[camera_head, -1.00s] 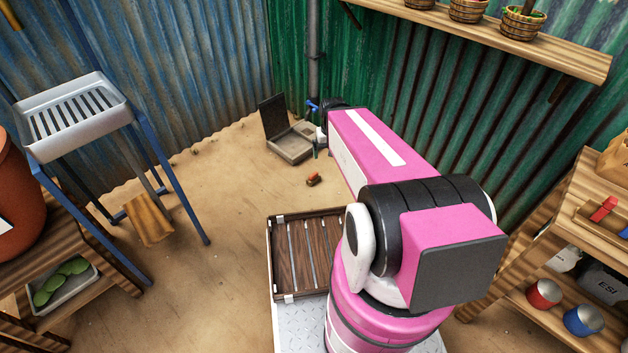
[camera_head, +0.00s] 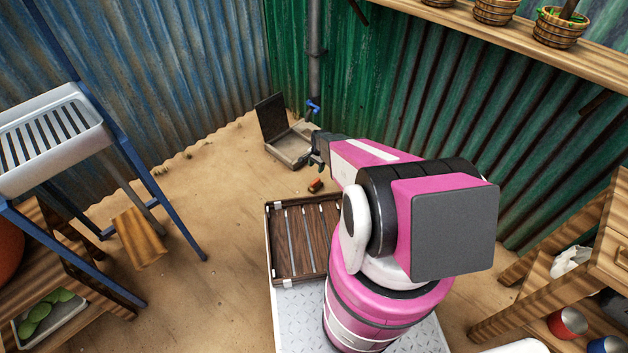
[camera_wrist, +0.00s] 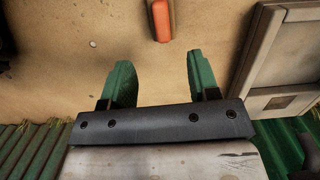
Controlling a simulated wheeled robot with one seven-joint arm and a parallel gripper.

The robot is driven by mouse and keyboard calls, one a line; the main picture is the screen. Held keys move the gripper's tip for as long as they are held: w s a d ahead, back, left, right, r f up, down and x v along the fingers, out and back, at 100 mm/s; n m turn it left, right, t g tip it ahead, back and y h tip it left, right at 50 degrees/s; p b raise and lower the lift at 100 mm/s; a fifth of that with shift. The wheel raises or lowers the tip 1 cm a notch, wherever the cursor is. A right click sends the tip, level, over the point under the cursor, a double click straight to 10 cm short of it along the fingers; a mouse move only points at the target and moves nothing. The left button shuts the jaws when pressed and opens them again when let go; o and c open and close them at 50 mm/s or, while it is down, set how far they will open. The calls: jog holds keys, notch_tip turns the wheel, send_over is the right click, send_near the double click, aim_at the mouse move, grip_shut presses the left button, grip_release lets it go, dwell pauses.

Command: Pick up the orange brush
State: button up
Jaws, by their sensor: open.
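The orange brush (camera_head: 315,185) lies on the sandy ground between the open case and my wooden tray in the head view. In the wrist view the orange brush (camera_wrist: 160,20) shows at the top edge, partly cut off by the frame. My gripper (camera_wrist: 155,70) is open and empty, its two green fingers apart. The brush lies beyond the fingertips, roughly in line with the gap between them, and is not touched. In the head view my gripper (camera_head: 318,150) is small and dark, close to the case and above the brush.
An open grey case (camera_head: 288,147) stands on the ground by the corrugated wall; its edge also shows in the wrist view (camera_wrist: 285,65). A blue tap (camera_head: 313,106) is on the wall pipe. A blue-legged stand (camera_head: 180,215) is at left, wooden shelves (camera_head: 545,290) at right. Ground left of the brush is clear.

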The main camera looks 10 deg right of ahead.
aim_at(316, 181)
jog(key=shift+w+f, duration=0.3)
jog(key=shift+f, duration=0.3)
jog(key=shift+w+f, duration=0.25)
jog(key=shift+f, duration=0.35)
jog(key=f, duration=0.5)
jog(key=shift+s+a, duration=0.2)
jog(key=shift+s+f, duration=0.2)
jog(key=shift+f, duration=1.15)
jog(key=shift+s+f, duration=0.2)
jog(key=shift+f, duration=1.1)
jog(key=c, duration=0.8)
jog(key=shift+o, duration=0.2)
jog(key=shift+r, duration=0.1)
notch_tip(316, 181, up, 4)
jog(key=shift+s+r, duration=0.1)
jog(key=s+a+r, duration=0.5)
jog(key=a+r, duration=0.1)
jog(key=a, duration=0.4)
jog(key=shift+s+r, duration=0.4)
